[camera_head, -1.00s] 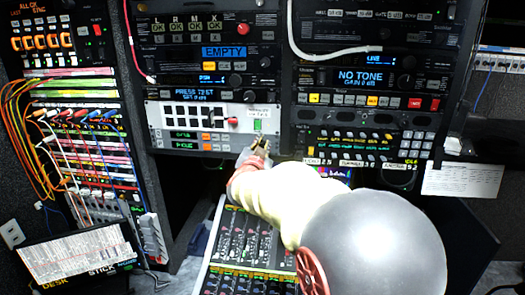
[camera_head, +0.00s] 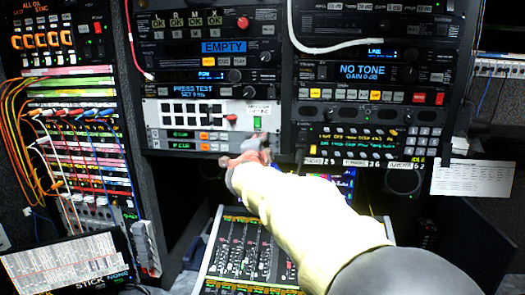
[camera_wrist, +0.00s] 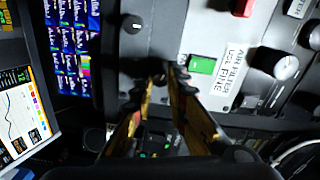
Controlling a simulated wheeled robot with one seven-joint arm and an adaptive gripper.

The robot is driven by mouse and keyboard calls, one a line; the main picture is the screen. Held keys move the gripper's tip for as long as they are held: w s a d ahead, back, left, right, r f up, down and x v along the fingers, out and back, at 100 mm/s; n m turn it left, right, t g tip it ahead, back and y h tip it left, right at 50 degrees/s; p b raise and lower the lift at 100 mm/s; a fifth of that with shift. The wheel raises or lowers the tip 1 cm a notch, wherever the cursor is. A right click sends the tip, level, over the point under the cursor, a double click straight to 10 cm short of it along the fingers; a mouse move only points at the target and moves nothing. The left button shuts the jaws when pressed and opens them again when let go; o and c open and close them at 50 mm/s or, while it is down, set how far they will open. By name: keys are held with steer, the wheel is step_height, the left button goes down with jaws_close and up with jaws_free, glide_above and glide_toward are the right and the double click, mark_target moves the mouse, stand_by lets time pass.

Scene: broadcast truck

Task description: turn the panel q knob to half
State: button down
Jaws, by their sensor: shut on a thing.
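Panel Q (camera_head: 180,134) is the upper of two thin strips with small green displays, below the white panel in the head view. Its right end is hidden by my gripper (camera_head: 262,140). In the wrist view my gripper (camera_wrist: 167,78) has its fingertips close together at a dark knob on the grey panel face. The fingers cover most of that knob, so its pointer cannot be read. Another small dark knob (camera_wrist: 133,24) with a light mark stands clear of the fingers.
A green button (camera_wrist: 202,65) and a white label (camera_wrist: 228,65) are close beside the fingertips. A mixing desk (camera_head: 245,245) lies below my arm, and a laptop (camera_head: 65,265) is at lower left.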

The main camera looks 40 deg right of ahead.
steer(key=shift+f+m+b, duration=0.1)
steer(key=shift+m+b, duration=4.4)
steer(key=shift+m, duration=1.9)
steer(key=c, duration=1.7)
jaws_free()
steer(key=shift+c, duration=0.2)
steer(key=v, duration=1.2)
